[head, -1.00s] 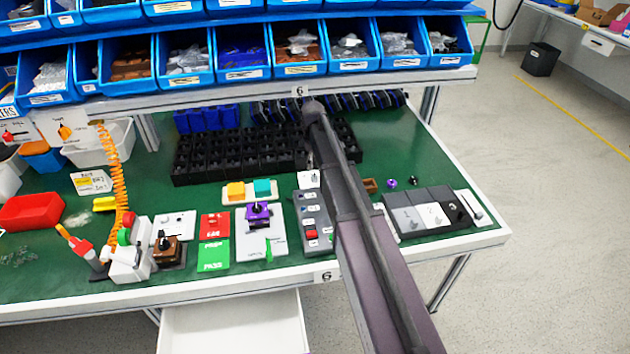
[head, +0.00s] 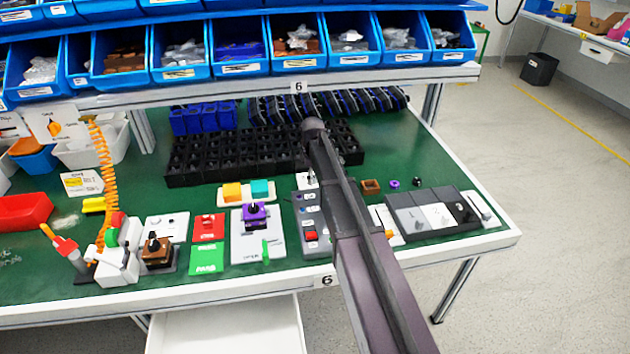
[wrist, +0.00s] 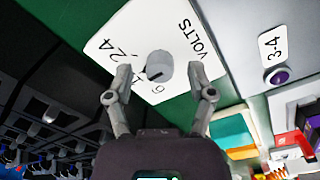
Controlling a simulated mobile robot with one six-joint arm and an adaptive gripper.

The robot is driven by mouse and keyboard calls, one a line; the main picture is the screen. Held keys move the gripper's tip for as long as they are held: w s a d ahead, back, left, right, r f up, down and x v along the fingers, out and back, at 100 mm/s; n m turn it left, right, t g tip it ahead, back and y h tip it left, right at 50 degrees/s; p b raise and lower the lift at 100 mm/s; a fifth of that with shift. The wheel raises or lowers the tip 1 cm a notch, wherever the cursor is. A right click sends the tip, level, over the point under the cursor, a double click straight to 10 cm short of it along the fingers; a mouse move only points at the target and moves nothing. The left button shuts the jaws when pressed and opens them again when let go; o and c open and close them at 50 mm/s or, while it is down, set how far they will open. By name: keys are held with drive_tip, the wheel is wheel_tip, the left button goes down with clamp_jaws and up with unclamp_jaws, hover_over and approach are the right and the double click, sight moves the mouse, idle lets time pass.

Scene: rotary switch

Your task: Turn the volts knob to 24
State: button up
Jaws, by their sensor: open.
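In the wrist view, the grey round volts knob (wrist: 160,66) sits on a white plate (wrist: 112,32) printed VOLTS, with 24 at its left and a 6 just below the knob. Another number beside the 6 is hard to read. A dark pointer mark on the knob faces the lower left, toward the 6 side rather than the 24; its exact setting is unclear. My gripper (wrist: 160,74) is open, with one fingertip on each side of the knob. I cannot tell whether they touch it. In the head view my arm hides the gripper and the knob.
A panel marked 3-4 with a purple button (wrist: 280,76) lies right of the volts plate. A black bin grid (head: 215,160) lies behind. The shelf of blue bins (head: 180,62) overhangs the bench.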

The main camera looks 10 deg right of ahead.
drive_tip(key=shift+f, duration=0.15)
clamp_jaws()
drive_tip(key=shift+d, duration=0.2)
drive_tip(key=shift+a, duration=0.1)
idle(0.3)
drive_tip(key=shift+m, duration=0.4)
drive_tip(key=m, duration=0.3)
drive_tip(key=shift+a, duration=0.1)
drive_tip(key=m, duration=0.6)
